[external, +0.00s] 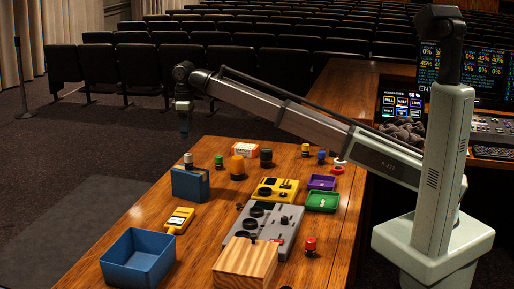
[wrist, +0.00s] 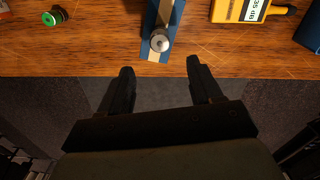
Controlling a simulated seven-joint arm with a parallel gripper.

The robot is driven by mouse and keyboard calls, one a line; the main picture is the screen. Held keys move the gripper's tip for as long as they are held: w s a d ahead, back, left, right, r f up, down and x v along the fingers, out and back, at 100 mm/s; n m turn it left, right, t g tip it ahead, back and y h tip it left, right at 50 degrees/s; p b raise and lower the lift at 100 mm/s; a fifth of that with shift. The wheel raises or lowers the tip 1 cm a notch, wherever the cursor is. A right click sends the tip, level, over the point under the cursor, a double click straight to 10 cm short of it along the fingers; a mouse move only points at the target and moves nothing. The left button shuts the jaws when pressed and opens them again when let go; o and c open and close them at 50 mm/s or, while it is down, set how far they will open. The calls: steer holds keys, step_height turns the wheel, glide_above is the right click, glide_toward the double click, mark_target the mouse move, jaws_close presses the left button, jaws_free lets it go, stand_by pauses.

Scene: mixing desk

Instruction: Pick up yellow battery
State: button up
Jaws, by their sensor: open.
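A squat yellow-orange cylinder (external: 237,166) stands upright on the wooden desk, right of the blue block; it could be the yellow battery, but it is too small to tell. My gripper (external: 184,128) hangs at the desk's far left edge, above a blue block (external: 190,184) with a silver-topped piece (external: 188,161) on it. In the wrist view my gripper (wrist: 160,67) is open and empty, its fingertips apart, just short of the silver-topped piece (wrist: 160,40) on the blue block (wrist: 166,15). The yellow-orange cylinder does not show there.
A yellow handheld meter (external: 179,220) and a blue bin (external: 138,258) are at the front left. A yellow box (external: 276,190), grey mixer (external: 262,232), wooden block (external: 245,262), purple tray (external: 321,182) and green tray (external: 321,202) fill the middle. Several small knobs stand behind.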

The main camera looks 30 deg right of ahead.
steer(key=w+d+f+m, duration=0.15)
steer(key=w+d, duration=0.35)
steer(key=d, duration=0.6)
steer(key=w+d+f+m, duration=0.1)
steer(key=w+d+m, duration=0.1)
steer(key=w+d, duration=0.6)
steer(key=w+d+f+m, duration=0.1)
steer(key=w+d, duration=0.2)
steer(key=d, duration=1)
steer(key=n, duration=0.8)
glide_above(300, 149)
steer(key=w+d, duration=0.1)
step_height(300, 149, down, 7)
steer(key=f, duration=0.8)
steer(key=shift+w+d, duration=0.2)
steer(key=shift+s+a+f, duration=0.1)
steer(key=shift+a+f, duration=0.05)
steer(key=shift+f, duration=2.55)
